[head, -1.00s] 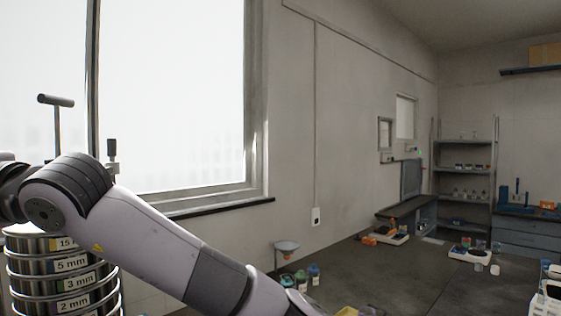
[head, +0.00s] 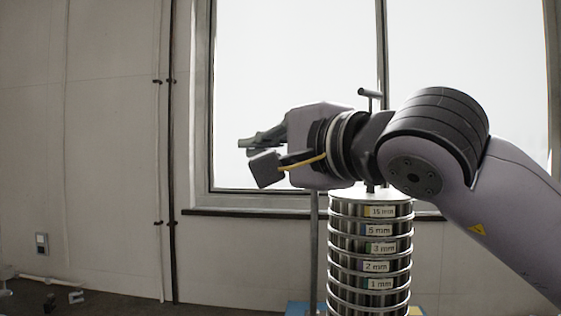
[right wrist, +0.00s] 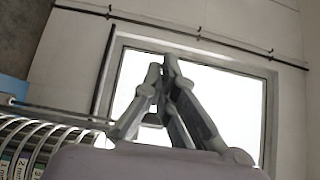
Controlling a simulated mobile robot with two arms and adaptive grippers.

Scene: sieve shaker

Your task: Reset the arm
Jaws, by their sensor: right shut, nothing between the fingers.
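My right gripper (head: 246,146) reaches in from the right in the head view and points left, in front of the window. It is shut and empty. In the right wrist view its fingers (right wrist: 166,68) come together at the tips with nothing between them. The sieve stack (head: 370,258), metal rings labelled from 15 mm down to 1 mm, stands upright just below my right wrist. Part of the sieve stack (right wrist: 32,142) also shows at the lower left of the right wrist view. My left gripper is not in view.
A T-shaped handle (head: 370,93) rises behind my right wrist, and a vertical rod (head: 314,250) stands left of the stack. The window (head: 270,60) is behind. Small items (head: 75,297) lie on the floor at lower left. The space left of the gripper is clear.

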